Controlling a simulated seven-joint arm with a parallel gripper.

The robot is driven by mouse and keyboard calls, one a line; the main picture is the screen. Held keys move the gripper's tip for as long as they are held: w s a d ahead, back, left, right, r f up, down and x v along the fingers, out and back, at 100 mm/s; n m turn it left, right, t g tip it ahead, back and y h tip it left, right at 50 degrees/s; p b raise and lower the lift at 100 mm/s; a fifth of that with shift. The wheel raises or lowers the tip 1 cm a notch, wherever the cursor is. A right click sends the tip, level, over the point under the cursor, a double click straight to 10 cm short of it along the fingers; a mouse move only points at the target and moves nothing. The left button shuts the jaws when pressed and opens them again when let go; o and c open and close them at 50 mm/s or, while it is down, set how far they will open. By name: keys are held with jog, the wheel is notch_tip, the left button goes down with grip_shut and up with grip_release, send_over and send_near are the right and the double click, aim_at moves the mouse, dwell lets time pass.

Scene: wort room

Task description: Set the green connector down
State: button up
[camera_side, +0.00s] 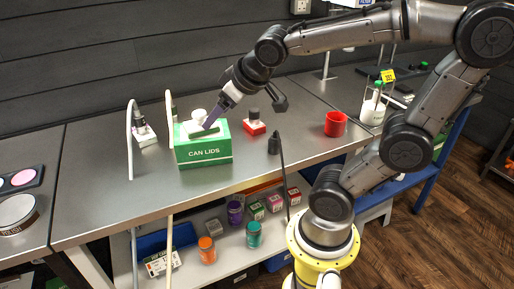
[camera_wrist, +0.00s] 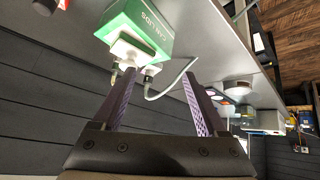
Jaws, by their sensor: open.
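A green box marked CAN LIDS (camera_side: 204,151) stands on the grey bench; it also shows in the wrist view (camera_wrist: 163,22). A small block, dark green below with a white rounded part above (camera_side: 199,115), sits on the box top and looks like the green connector. In the wrist view a pale block with a dark green face (camera_wrist: 128,47) is against the box top. My gripper (camera_side: 209,122) is over the box top, close beside this block. In the wrist view my gripper (camera_wrist: 158,79) has its two purple-sided fingers wide apart, with nothing clamped between them. Whether a finger touches the block is unclear.
Two thin pale posts or cables rise left of the box, with a white connector (camera_side: 145,135) there. A red block with a dark top (camera_side: 254,127) and a red cup (camera_side: 335,124) stand right. A dark upright rod (camera_side: 282,170) is at the front edge. Bench between is clear.

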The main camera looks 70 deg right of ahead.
jog(key=s+a+f+n+g+y, duration=0.1)
jog(key=s+a+f+y, duration=0.1)
jog(key=s+a, duration=0.4)
jog(key=s+f, duration=0.1)
jog(key=s, duration=0.4)
jog(key=shift+a+n+g, duration=0.2)
jog(key=shift+n+g, duration=0.1)
jog(key=shift+g, duration=0.1)
